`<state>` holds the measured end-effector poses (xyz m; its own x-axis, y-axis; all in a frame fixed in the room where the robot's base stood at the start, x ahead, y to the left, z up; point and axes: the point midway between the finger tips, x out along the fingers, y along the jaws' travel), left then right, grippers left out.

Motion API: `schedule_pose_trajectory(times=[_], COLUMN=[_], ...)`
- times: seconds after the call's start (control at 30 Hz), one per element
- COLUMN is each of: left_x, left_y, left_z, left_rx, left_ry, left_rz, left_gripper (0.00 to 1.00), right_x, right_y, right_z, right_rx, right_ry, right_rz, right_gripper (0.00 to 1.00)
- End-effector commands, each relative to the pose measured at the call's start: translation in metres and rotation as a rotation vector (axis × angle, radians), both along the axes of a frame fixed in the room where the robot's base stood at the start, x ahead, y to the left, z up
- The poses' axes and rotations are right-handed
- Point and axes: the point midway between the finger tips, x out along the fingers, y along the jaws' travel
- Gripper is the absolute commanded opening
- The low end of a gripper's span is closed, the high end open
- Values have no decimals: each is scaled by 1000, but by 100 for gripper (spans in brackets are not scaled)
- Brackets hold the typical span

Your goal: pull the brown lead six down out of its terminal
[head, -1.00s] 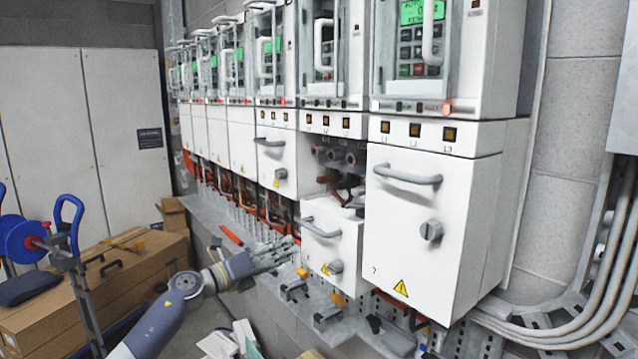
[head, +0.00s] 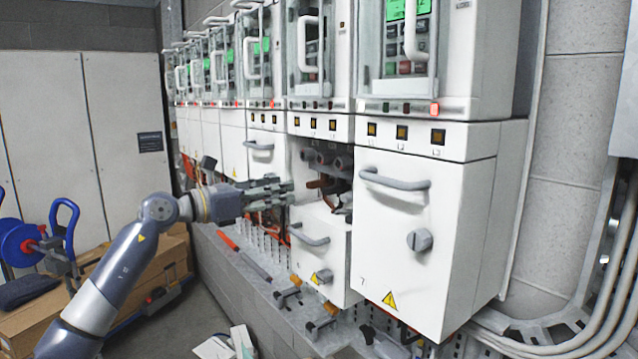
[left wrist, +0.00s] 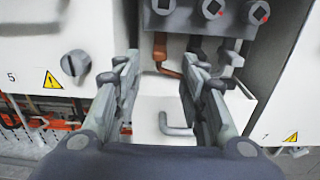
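The brown lead (left wrist: 160,50) hangs from the leftmost of three round terminals (left wrist: 164,6) in the left wrist view, then bends to the right. In the head view brown leads (head: 320,184) show in the opening of the drive whose lower cover (head: 318,252) hangs lowered. My left gripper (head: 288,190) is level in front of this opening, at its left side. Its two fingers (left wrist: 160,88) are apart and nothing is between their pads; the lead shows beyond them, nearer the left finger. My right gripper is not in view.
The closed drive cover (head: 425,235) with its grey handle stands to the right. Another closed cover (left wrist: 45,50) is on the left. The lowered cover's handle (left wrist: 175,128) sticks out below my fingers. A ledge (head: 225,255) with clamps runs below.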

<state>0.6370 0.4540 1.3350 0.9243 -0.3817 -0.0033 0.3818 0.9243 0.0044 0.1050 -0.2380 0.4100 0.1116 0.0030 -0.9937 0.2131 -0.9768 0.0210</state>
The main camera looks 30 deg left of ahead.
Motion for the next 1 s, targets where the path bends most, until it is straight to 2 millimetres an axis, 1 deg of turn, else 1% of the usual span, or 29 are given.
schedule_pose_trajectory(times=[0.03,0.1,0.2,0.37,0.5,0.6,0.7,0.83,0.97,1.0], left_x=[6,16,34,62,81,89,94,95,94,94], left_y=[-2,-7,-15,-26,-34,-37,-39,-40,-40,-40], left_z=[4,7,7,6,4,2,1,0,0,0], left_rx=[-4,-7,-9,-9,-8,-5,-5,-3,-3,-3], left_ry=[-2,-3,-2,-1,0,0,0,0,0,0], left_rz=[-1,-2,-3,-2,-1,-2,-1,-1,-1,-1], left_gripper=[38,38,38,38,38,38,38,38,38,32], right_x=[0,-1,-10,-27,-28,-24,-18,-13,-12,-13], right_y=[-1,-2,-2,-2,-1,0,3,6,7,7], right_z=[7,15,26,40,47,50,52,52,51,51], right_rx=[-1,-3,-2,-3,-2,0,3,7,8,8], right_ry=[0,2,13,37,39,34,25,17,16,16], right_rz=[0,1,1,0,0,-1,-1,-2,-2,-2], right_gripper=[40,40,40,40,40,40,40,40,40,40])
